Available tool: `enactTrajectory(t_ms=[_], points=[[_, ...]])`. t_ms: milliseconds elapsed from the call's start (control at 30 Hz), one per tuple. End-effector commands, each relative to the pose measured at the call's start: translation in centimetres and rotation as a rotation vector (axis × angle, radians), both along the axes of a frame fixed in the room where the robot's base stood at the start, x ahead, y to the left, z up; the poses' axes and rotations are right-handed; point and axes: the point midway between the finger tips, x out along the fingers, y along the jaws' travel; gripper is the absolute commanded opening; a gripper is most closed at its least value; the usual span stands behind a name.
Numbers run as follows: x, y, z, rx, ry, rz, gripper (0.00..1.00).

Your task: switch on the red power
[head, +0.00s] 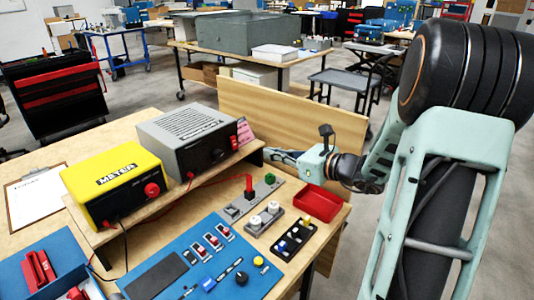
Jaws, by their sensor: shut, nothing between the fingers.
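A grey power box (185,130) with a vented top stands on the raised wooden shelf. Its dark front carries knobs and a small red part (234,143) near the right end, which looks like a switch; its position is too small to tell. My gripper (272,154) is to the right of the box, fingers pointing left towards its front. The fingers are shut and empty, apart from the box in the picture. A yellow meter (112,182) with a red knob (152,190) stands left of the grey box.
A red tray (318,204) lies below my gripper. A red block (250,187) stands on a grey strip, wired by a red lead. A wooden panel (290,125) stands behind.

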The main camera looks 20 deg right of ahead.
Motion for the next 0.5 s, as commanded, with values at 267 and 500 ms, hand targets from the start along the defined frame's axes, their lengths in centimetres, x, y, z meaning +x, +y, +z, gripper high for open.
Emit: enactTrajectory(t_ms=[267,500], points=[[4.9,3.5,-1.5,0.002,0.000,0.006,0.00],[8.2,5.7,-2.4,0.001,0.000,0.004,0.00]])
